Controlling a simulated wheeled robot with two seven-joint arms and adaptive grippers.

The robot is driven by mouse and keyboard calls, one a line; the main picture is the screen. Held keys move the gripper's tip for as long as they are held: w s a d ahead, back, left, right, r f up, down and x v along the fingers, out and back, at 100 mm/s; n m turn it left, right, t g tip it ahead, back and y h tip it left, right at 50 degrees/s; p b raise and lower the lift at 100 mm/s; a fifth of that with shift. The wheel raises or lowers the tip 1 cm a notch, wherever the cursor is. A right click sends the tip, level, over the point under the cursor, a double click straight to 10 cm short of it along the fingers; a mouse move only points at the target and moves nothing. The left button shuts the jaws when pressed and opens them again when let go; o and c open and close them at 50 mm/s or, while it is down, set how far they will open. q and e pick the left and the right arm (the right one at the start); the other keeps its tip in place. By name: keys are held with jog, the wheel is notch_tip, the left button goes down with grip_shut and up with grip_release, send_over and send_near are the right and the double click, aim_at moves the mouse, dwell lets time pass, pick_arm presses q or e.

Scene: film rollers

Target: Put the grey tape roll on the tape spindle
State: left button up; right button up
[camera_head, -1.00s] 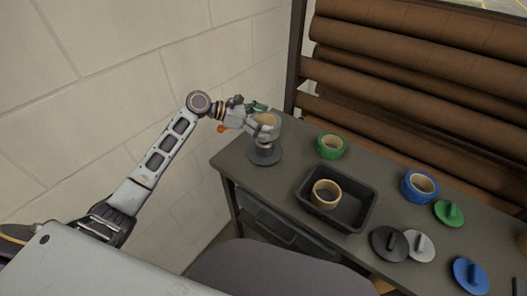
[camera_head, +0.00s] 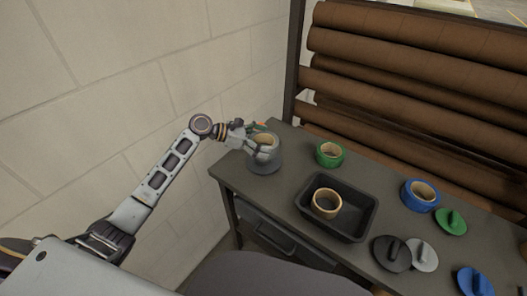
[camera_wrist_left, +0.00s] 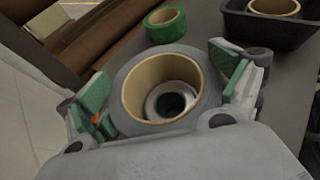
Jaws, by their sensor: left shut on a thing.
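The grey tape roll (camera_head: 267,148), with a tan core, is over the tape spindle at the left end of the table. In the left wrist view the roll (camera_wrist_left: 203,92) shows from above, and the spindle's round top (camera_wrist_left: 171,103) shows inside its core. The spindle's dark round base (camera_head: 264,168) shows just under the roll; I cannot tell whether they touch. My left gripper (camera_head: 258,142) is shut on the roll, with green-padded fingers on both sides of it in the wrist view (camera_wrist_left: 165,88). My right gripper is not in view.
A green tape roll (camera_head: 330,155) stands right of the spindle. A black tray (camera_head: 354,228) holds a tan-cored roll (camera_head: 326,203). A blue roll (camera_head: 420,195) and several discs with handles lie farther right. A wall (camera_head: 110,100) borders the left side.

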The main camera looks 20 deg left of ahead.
pick_arm(q)
jog(key=shift+f, duration=0.4)
notch_tip(320, 180, down, 3)
jog(key=shift+b, duration=0.3)
jog(key=shift+f, duration=0.45)
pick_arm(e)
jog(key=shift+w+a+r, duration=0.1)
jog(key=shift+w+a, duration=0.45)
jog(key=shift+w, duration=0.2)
pick_arm(q)
jog(key=o, duration=0.9)
jog(key=shift+f, duration=0.15)
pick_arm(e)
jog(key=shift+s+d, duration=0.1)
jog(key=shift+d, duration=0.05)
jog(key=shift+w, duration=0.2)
